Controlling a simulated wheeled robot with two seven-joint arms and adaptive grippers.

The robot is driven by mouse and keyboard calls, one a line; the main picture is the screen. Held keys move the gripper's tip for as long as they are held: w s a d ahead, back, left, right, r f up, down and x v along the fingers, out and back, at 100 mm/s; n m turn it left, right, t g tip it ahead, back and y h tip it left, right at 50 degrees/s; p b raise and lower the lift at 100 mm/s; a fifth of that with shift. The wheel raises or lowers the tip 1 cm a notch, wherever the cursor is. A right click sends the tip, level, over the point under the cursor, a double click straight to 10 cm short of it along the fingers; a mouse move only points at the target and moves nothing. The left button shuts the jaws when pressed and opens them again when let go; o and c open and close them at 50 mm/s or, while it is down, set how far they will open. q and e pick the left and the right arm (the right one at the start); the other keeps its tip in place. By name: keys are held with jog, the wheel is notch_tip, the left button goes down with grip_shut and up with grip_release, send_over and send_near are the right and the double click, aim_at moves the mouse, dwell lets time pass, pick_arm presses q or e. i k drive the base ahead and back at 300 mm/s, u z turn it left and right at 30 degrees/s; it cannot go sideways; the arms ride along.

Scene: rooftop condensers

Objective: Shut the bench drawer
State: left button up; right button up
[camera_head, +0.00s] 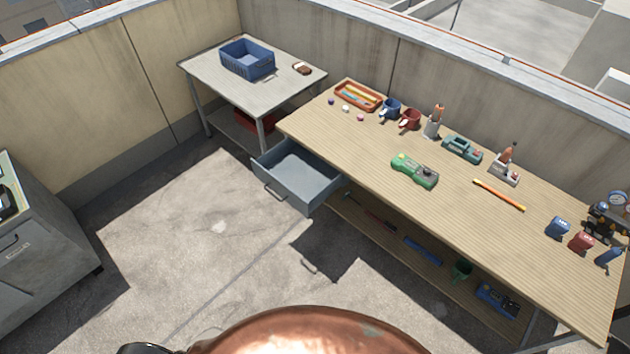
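The bench drawer (294,189) is a blue-grey metal box under the left end of the long wooden bench (450,217). It is pulled well out over the floor, and its inside looks empty. Its handle (276,194) is on the front face, toward the lower left. Neither of my grippers shows in the head view, so nothing of mine is seen touching the drawer.
Tools, mugs and a green device (414,171) stand on the bench. A smaller table (215,75) with a blue crate (247,59) stands behind the drawer. A grey cabinet (40,250) stands at left. The floor (190,240) before the drawer is clear.

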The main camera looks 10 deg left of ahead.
aim_at(302, 180)
jog(key=u, duration=0.45)
jog(key=i, duration=1.1)
jog(key=u, duration=0.55)
